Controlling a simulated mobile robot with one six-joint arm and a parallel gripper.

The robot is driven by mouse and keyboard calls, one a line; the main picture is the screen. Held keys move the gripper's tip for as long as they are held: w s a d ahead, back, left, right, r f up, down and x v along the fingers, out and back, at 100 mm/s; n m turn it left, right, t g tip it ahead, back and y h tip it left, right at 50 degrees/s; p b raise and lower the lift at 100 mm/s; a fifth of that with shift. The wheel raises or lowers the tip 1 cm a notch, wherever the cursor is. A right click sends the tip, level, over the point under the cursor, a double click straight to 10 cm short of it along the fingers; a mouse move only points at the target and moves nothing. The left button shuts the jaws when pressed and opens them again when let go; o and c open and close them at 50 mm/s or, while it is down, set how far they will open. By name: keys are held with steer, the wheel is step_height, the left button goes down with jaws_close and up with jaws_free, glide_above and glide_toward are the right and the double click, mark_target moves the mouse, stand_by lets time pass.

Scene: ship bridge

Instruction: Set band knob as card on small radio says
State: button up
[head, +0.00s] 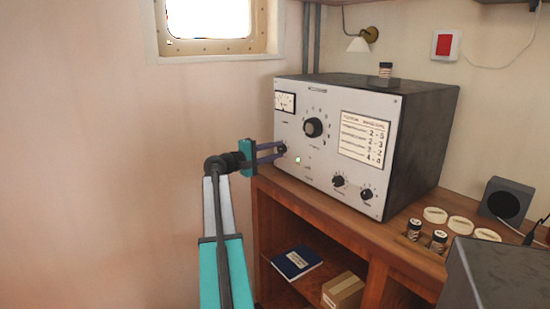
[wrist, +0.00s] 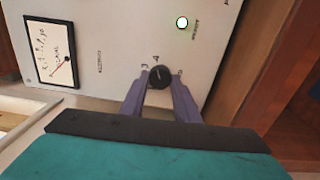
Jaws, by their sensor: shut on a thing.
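The small radio (head: 300,98) is a pale-fronted dark box on a wooden cabinet. My gripper (head: 282,150) is shut on a small black knob at the lower left of its front. In the wrist view the knob (wrist: 159,76) sits between my two fingers, with digits such as 3 and 4 around it; its label is not readable. A large dial knob (head: 313,127) is at the upper middle of the front. Two small knobs (head: 339,180) (head: 367,193) are at the lower right. The card (head: 365,139) lists number pairs: 2-5, 2-3, 3-2, 4-4.
A meter (head: 285,101) is at the front's upper left and also shows in the wrist view (wrist: 51,52). A lit lamp (wrist: 182,22) is on the panel. Pale discs (head: 461,225), dark jars (head: 414,229) and a speaker (head: 505,200) stand at right. Open room lies left of the cabinet.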

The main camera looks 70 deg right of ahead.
steer(key=shift+m, duration=0.3)
steer(key=o, duration=1)
steer(key=shift+o, duration=0.2)
steer(key=v, duration=1.3)
steer(key=shift+a+b, duration=0.35)
steer(key=shift+a, duration=0.05)
steer(key=shift+w, duration=0.2)
